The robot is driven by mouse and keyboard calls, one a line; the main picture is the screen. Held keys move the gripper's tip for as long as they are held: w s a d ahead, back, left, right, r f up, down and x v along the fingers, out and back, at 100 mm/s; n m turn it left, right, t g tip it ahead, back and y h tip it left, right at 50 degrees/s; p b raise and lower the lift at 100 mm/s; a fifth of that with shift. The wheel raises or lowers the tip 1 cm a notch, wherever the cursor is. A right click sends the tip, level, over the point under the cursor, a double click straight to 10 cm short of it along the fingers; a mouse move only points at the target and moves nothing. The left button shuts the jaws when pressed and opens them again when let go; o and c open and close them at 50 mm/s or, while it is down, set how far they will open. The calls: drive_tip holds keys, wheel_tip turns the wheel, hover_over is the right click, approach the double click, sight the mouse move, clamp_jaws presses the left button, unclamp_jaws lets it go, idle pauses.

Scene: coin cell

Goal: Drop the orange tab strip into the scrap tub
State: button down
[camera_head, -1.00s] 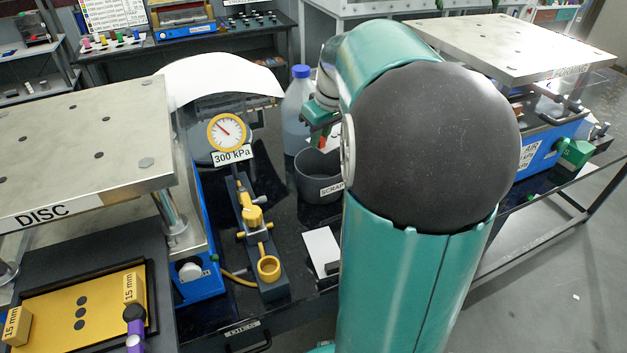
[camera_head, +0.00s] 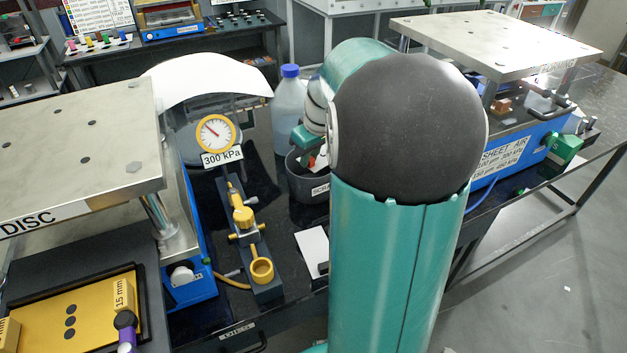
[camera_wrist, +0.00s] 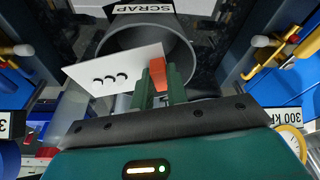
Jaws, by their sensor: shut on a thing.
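In the wrist view, my gripper (camera_wrist: 160,88) is shut on the orange tab (camera_wrist: 158,73) of the strip. A flat white piece with three dark round holes (camera_wrist: 115,70) extends left from the tab and seems to be part of the same strip. The dark grey scrap tub (camera_wrist: 182,40), labelled SCRAP, has its round mouth behind the strip and fingers. In the head view, the tub (camera_head: 302,183) stands on the dark bench, partly behind my arm. A bit of the strip (camera_head: 321,158) shows at its rim; my fingertips are mostly hidden there. I cannot tell the exact height over the rim.
A blue-capped bottle (camera_head: 288,110) stands just behind the tub. A pressure gauge (camera_head: 216,134) and a yellow-handled fixture (camera_head: 244,220) stand to the left. A white card (camera_head: 312,248) lies in front of the tub. The DISC press (camera_head: 85,150) is at far left.

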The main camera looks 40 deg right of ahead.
drive_tip(key=c, duration=1.3)
unclamp_jaws()
drive_tip(key=v, duration=1.3)
drive_tip(key=shift+r, duration=0.4)
drive_tip(key=s+a+t, duration=0.1)
drive_tip(key=s+a, duration=0.1)
drive_tip(key=a, duration=0.7)
drive_tip(key=s+a, duration=0.3)
drive_tip(key=a, duration=0.5)
drive_tip(key=s+a+f+t, duration=0.1)
drive_tip(key=s+a+f, duration=0.5)
drive_tip(key=a, duration=0.4)
drive_tip(key=shift+s+a, duration=0.3)
drive_tip(key=shift+s, duration=0.4)
